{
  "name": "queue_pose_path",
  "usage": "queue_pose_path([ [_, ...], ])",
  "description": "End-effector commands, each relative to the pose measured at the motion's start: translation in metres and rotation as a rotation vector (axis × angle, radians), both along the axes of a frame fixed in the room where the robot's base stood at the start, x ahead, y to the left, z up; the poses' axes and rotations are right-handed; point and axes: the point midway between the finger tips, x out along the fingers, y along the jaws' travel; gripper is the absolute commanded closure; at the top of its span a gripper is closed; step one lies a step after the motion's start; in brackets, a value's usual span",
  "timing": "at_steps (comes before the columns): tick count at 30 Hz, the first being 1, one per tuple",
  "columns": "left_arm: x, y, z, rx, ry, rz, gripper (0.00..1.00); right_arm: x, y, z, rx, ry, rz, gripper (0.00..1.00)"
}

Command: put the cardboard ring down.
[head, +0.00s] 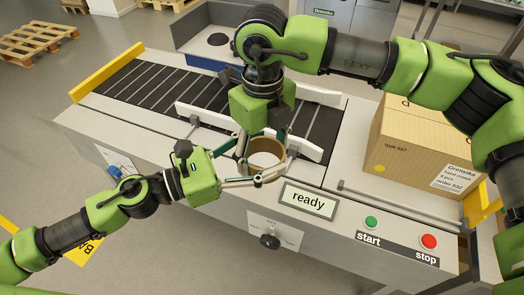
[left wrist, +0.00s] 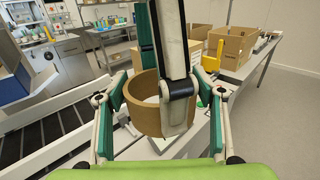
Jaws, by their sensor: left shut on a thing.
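The cardboard ring (head: 266,152) is a short brown open cylinder held over the front edge of the conveyor machine, above the "ready" sign. My left gripper (head: 257,170) comes in from the left and is shut on the ring. In the left wrist view the ring (left wrist: 145,104) sits between the left gripper's fingers (left wrist: 160,112). My right gripper (head: 262,142) points down from above, its fingers around the ring. One of its fingers hides part of the ring in the left wrist view. Whether the right fingers press on it cannot be told.
The slatted conveyor (head: 150,85) with white guide rails (head: 215,118) lies behind the grippers. A cardboard box (head: 410,140) stands at the right. The start button (head: 371,222) and stop button (head: 429,241) are on the front panel. Open boxes (left wrist: 232,45) stand on a far table.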

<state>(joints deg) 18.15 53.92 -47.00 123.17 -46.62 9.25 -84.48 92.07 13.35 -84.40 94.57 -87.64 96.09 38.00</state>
Motion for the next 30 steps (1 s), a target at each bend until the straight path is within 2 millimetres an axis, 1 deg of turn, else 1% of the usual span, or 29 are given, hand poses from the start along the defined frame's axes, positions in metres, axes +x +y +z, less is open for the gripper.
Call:
queue_pose_path([
  [2,0.000,0.000,0.001,-0.001,-0.003,0.001,0.54,-0.002,0.002,0.000,0.004,0.004,0.004,0.58],
  [3,0.001,0.000,0.001,-0.002,-0.003,0.001,0.35,-0.002,0.002,0.000,0.006,0.004,0.004,0.58],
  [5,0.001,0.000,0.001,-0.002,-0.003,0.001,0.20,-0.002,0.003,0.000,0.005,0.005,0.005,0.58],
  [6,0.001,0.000,0.001,-0.002,-0.003,0.001,0.18,-0.002,0.002,0.000,0.005,0.005,0.004,0.58],
  [15,0.000,0.000,0.001,-0.001,-0.003,0.001,0.18,-0.002,0.002,0.000,0.004,0.003,0.003,0.58],
  [19,-0.002,0.004,0.000,-0.001,0.000,0.001,0.18,-0.002,0.002,0.000,0.004,0.003,0.003,0.58],
  [23,-0.007,0.013,-0.001,-0.003,0.004,0.002,0.18,-0.002,0.002,0.000,0.004,0.003,0.003,0.58],
  [30,-0.020,0.040,-0.001,-0.002,0.004,0.003,0.18,-0.002,0.002,0.000,0.004,0.003,0.003,0.58],
])
